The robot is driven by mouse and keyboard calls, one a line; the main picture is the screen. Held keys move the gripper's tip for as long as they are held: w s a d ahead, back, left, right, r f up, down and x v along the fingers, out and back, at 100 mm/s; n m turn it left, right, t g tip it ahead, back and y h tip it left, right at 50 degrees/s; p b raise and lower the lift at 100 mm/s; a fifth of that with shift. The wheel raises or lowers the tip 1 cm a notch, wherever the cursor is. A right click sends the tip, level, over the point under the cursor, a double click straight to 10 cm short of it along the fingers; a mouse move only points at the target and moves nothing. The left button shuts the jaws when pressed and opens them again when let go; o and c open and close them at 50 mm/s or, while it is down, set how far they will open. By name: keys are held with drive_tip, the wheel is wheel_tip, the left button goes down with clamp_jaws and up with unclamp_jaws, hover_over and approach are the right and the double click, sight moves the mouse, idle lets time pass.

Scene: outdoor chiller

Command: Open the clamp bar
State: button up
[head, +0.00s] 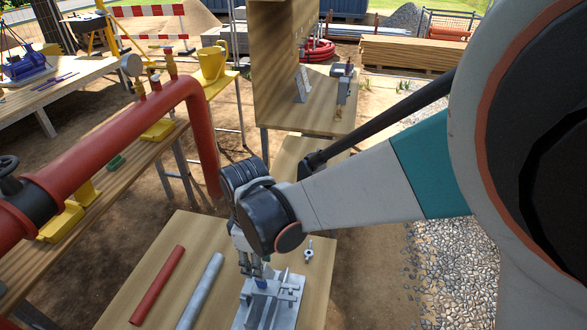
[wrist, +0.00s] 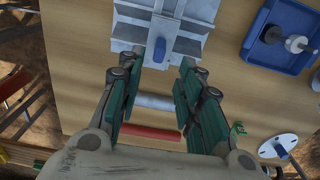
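The clamp fixture (head: 284,303) is a grey metal block on the wooden table at the bottom of the head view. In the wrist view the fixture (wrist: 198,47) lies at the top, beyond the fingertips. A blue handle (wrist: 159,49) stands at its middle; it also shows in the head view (head: 261,284). I cannot tell clearly which part is the clamp bar or how it sits. My gripper (wrist: 162,68) has its green-padded fingers apart, with nothing held between them. In the head view my gripper (head: 250,270) points down just above and behind the fixture, close to the handle.
A grey pipe (head: 202,287) and a red pipe (head: 158,284) lie left of the fixture. A small eye-shaped part (head: 308,251) lies behind it. In the wrist view a blue tray (wrist: 250,48) is at upper right, and a round metal disc (wrist: 278,146) at lower right.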

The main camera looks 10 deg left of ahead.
sight(268, 285)
wheel_tip(268, 285, down, 8)
drive_tip(key=b, duration=0.4)
drive_tip(key=shift+r, duration=0.1)
clamp_jaws()
